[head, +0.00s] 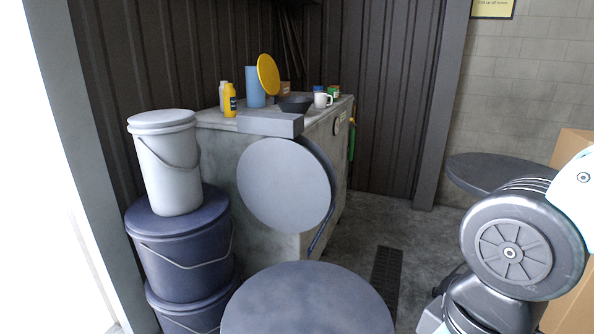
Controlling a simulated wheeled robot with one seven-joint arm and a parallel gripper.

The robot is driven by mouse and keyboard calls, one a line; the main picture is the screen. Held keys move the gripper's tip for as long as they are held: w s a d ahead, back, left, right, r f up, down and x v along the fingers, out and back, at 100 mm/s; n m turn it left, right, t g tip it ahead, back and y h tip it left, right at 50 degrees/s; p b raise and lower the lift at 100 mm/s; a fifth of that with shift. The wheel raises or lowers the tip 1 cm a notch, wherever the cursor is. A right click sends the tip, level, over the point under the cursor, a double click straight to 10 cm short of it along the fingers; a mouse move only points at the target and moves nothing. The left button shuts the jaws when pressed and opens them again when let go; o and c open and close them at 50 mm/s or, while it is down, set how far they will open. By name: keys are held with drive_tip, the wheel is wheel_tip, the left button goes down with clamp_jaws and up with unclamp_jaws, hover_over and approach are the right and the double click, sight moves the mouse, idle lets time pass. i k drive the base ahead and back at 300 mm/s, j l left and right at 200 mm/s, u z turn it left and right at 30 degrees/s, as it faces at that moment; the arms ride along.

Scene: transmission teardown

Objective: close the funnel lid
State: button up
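A large light grey round disc (284,186), which looks like a raised lid, stands nearly upright in front of the concrete block. A darker round rim (322,170) shows just behind its right edge. I cannot tell for sure whether this is the funnel lid, or how it is hinged. Below it at the bottom is a dark blue-grey round top (307,302), cut off by the frame. A yellow disc (268,75) also stands upright beside a blue cylinder on the block. My gripper is not in view; only part of my arm shows at the right.
A white bucket (169,165) stands on stacked dark blue buckets (185,262) at the left. The block (219,125) holds bottles, a dark bowl (295,104) and a white mug (322,100). A dark round tabletop (490,172) is at the right. Floor with a grate (385,275) lies between.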

sight(269, 75)
drive_tip(key=j+z, duration=0.15)
drive_tip(key=j, duration=1.35)
drive_tip(key=j+z, duration=0.2)
drive_tip(key=j, duration=1.3)
drive_tip(key=i+j, duration=0.15)
drive_tip(key=j, duration=0.3)
drive_tip(key=i+j+z, duration=0.1)
drive_tip(key=j, duration=0.3)
drive_tip(key=i+j, duration=0.15)
drive_tip(key=j, duration=0.3)
drive_tip(key=i+j+z, duration=0.2)
drive_tip(key=i+j, duration=0.45)
drive_tip(key=i, duration=0.1)
